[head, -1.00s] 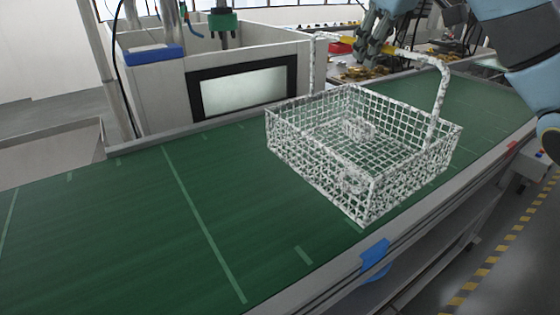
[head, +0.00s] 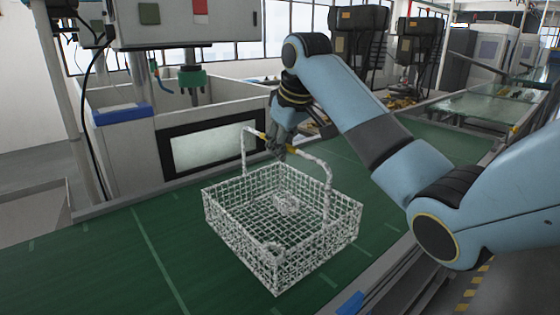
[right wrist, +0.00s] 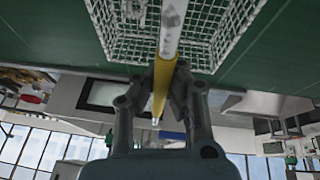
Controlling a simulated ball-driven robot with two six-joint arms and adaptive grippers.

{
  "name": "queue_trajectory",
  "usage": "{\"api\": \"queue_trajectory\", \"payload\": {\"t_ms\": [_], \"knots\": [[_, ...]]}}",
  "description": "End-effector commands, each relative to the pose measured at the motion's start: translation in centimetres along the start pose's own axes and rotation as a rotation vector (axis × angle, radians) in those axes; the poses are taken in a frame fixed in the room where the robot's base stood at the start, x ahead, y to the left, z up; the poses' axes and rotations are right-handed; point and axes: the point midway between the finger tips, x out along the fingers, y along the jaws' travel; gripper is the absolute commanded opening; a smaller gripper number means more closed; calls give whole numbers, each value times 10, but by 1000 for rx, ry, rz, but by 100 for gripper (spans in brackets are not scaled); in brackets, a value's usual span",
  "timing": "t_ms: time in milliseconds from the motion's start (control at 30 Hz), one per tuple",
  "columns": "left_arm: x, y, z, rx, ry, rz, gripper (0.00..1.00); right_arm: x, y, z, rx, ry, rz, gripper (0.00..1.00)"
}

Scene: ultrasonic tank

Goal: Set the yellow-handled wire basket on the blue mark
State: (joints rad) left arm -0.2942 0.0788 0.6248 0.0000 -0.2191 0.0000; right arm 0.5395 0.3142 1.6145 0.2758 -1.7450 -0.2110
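The wire basket (head: 318,248) is a white-grey mesh box with a tall handle, yellow in the middle (head: 262,135). It appears upright over the green belt; I cannot tell whether it touches it. My right gripper (head: 279,150) is at the top of the handle. In the right wrist view its fingers (right wrist: 172,78) close on both sides of the yellow grip (right wrist: 163,85), with the basket mesh (right wrist: 115,40) beyond. A blue mark (head: 350,303) shows on the belt's near rail, right of the basket's near corner. My left gripper is out of view.
The green belt (head: 110,250) is clear left of the basket. Behind it stands a pale tank housing (head: 125,150) with a dark-framed window (head: 200,150) and a blue block (head: 122,115) on its rim. A metal rail (head: 390,270) edges the belt's near side.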

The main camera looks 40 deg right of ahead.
Motion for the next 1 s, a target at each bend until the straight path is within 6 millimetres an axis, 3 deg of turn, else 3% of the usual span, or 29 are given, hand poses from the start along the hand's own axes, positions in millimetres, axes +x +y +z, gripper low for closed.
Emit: {"api": "queue_trajectory", "payload": {"t_ms": [333, 600, 800, 1000], "knots": [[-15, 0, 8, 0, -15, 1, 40, 33, -5, 11, -1, 1, 1, 0], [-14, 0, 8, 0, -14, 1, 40, 39, -6, 14, -1, -1, 0, 1], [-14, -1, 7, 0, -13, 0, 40, 39, -6, 14, 0, -1, 0, 27], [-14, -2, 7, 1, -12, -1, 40, 39, -6, 14, 0, -1, 0, 29]]}}
